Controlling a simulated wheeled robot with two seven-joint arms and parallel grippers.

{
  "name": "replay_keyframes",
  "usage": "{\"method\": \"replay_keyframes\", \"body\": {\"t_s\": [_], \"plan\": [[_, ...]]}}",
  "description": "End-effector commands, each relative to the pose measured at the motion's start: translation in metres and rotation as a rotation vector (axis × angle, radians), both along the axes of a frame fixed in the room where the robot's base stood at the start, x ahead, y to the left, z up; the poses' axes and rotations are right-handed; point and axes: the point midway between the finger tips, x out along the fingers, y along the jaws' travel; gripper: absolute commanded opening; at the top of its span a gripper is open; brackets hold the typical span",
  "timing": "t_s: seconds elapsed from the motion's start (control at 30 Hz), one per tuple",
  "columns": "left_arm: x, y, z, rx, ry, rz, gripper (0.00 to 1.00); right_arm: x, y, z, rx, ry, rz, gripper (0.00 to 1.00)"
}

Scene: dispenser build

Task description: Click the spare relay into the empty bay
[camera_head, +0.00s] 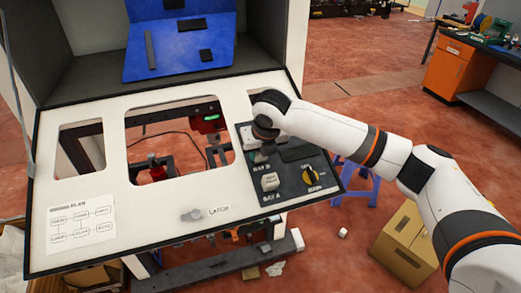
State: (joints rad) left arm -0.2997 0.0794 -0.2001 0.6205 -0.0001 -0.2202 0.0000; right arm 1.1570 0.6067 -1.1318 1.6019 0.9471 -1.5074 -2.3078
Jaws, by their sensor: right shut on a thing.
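My right gripper (264,146) reaches in from the right, pointing down over the dark switch panel (322,172) at the right of the white console. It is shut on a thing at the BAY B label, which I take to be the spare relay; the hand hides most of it. I cannot tell whether it is seated in the bay or just above it. A pale relay block (270,181) sits in BAY A, just in front of the hand. My left gripper is not in view.
A black knob with a yellow mark (310,177) is right of BAY A. A grey latch handle (191,214) is on the console's front. Openings in the white console (150,210) show red parts below. A cardboard box (405,240) stands on the floor at the right.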

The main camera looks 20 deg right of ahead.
Motion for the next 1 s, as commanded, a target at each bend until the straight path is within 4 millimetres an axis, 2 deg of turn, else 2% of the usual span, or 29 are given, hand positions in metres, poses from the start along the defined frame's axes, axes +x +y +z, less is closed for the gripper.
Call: {"method": "replay_keyframes", "body": {"t_s": [0.37,0.4,0.53,0.73,0.87,1.0], "plan": [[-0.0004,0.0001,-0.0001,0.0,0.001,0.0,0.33,0.0005,0.0001,0.0002,0.001,-0.002,0.0,0.05],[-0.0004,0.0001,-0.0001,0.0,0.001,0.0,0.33,0.0005,0.0001,0.0003,0.0,-0.002,0.0,0.37],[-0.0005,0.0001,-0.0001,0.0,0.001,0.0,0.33,0.0005,0.0001,0.0004,0.0,-0.002,0.0,0.57],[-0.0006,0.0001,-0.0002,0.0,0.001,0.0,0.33,0.0003,0.0001,0.0005,0.001,-0.001,0.0,0.57],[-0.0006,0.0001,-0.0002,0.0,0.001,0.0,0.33,0.0003,0.0001,0.0003,0.0,-0.001,0.0,0.79],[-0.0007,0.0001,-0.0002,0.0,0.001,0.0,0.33,0.0003,0.0001,0.0003,0.0,-0.001,0.0,0.79]]}}
